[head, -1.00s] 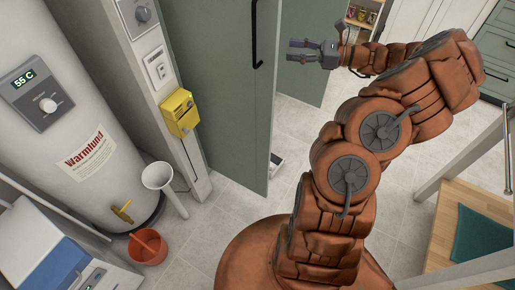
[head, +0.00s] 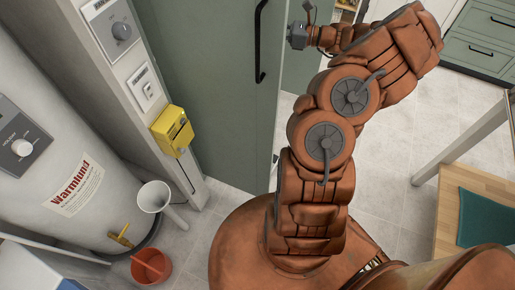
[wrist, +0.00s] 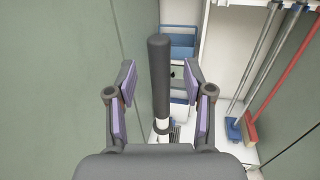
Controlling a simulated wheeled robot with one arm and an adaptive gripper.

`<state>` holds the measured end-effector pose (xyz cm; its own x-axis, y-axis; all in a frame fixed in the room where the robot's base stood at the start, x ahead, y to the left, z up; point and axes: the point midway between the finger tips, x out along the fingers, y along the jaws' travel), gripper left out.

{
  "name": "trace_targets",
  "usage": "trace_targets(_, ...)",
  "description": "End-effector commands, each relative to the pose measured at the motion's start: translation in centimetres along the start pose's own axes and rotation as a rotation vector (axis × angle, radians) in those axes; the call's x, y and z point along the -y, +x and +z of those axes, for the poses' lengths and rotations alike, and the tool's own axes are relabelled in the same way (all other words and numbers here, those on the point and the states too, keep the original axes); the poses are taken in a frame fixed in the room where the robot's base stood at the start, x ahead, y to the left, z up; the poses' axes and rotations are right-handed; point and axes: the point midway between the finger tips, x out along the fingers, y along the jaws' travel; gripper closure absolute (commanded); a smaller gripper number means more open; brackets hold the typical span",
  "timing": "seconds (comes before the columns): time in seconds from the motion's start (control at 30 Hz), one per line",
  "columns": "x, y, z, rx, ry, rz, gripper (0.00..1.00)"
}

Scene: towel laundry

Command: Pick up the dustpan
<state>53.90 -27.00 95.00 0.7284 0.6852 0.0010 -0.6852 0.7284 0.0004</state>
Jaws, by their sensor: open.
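In the wrist view, a dark upright cylindrical handle (wrist: 159,75) stands between the two fingers of my gripper (wrist: 163,85). A pale collar shows near its lower end. It looks like the grip of a long-handled dustpan, but the pan itself is not clearly visible. My gripper is open, with a finger on each side of the handle and visible gaps between. In the head view, my gripper (head: 297,36) is at the top, right of the green door, and the handle cannot be made out there.
The wrist view shows an open cupboard with a blue container (wrist: 180,42), a blue broom (wrist: 233,129) and a red-handled broom (wrist: 251,132). A green door (head: 215,90) stands close to my gripper. A red bucket (head: 151,267) and white funnel (head: 154,197) are at lower left.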

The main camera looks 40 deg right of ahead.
Motion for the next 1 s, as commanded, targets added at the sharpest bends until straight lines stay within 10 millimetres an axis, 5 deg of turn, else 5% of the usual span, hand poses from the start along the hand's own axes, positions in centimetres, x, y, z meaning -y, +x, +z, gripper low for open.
trace_targets(0.23,-0.1,3.5,-0.2,-0.001,0.0,0.005,0.48)
trace_targets(0.5,0.0,4.0,-0.3,0.0,-0.001,0.002,0.48)
trace_targets(1.0,0.0,4.0,-0.3,-0.001,-0.001,0.002,0.99)
